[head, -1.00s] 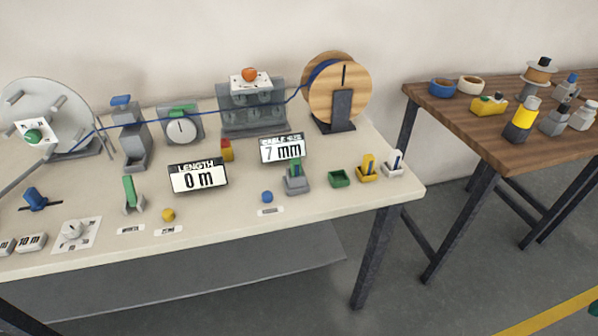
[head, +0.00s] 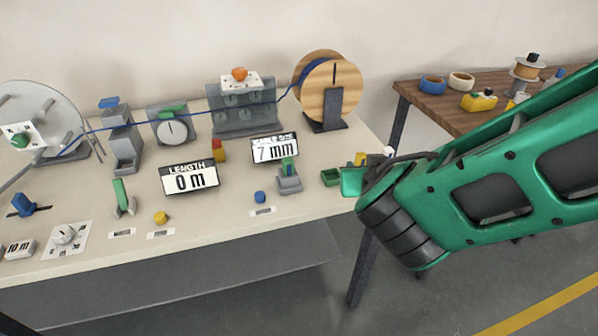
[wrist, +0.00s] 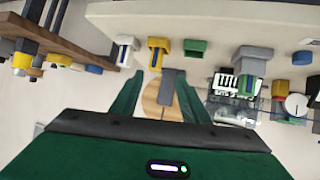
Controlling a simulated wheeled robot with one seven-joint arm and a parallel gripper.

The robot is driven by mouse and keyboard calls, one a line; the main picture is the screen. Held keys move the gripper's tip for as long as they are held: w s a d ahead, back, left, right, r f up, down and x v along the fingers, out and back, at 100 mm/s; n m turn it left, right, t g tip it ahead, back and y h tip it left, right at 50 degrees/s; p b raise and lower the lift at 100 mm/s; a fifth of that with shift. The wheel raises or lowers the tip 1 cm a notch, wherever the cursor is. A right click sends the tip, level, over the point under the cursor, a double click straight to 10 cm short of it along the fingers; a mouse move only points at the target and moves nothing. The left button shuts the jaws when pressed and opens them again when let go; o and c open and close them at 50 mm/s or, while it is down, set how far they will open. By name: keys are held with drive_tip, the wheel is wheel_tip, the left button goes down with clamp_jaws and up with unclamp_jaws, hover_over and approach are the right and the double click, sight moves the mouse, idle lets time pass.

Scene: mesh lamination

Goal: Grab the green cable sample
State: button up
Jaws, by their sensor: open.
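The green cable sample (head: 287,164) stands upright in a small grey holder (head: 290,185) in front of the 7 mm display (head: 274,149). In the wrist view the sample (wrist: 246,84) hangs below the grey holder (wrist: 252,54), to the right of my fingers, because the picture is upside down. My gripper (wrist: 158,95) is open with nothing between its fingers. In the head view my arm reaches in from the right, and its gripper end (head: 352,180) is at the table's right front, right of the sample and apart from it.
An empty green holder (head: 330,177) sits between the grey holder and my gripper. A yellow holder (wrist: 158,50) and a white holder (wrist: 125,48) stand beside it. The wooden spool (head: 345,85) and the length display (head: 190,180) are nearby. A brown table (head: 405,88) stands at right.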

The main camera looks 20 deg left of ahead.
sight(290, 166)
drive_tip(key=s+a+n+y, duration=0.3)
drive_tip(key=s+a+y, duration=0.3)
drive_tip(key=a, duration=0.7)
drive_tip(key=shift+h, duration=0.5)
drive_tip(key=x, duration=0.9)
drive_tip(key=shift+w+a+f, duration=0.1)
drive_tip(key=shift+a+f, duration=0.2)
drive_tip(key=shift+a, duration=0.1)
clamp_jaws()
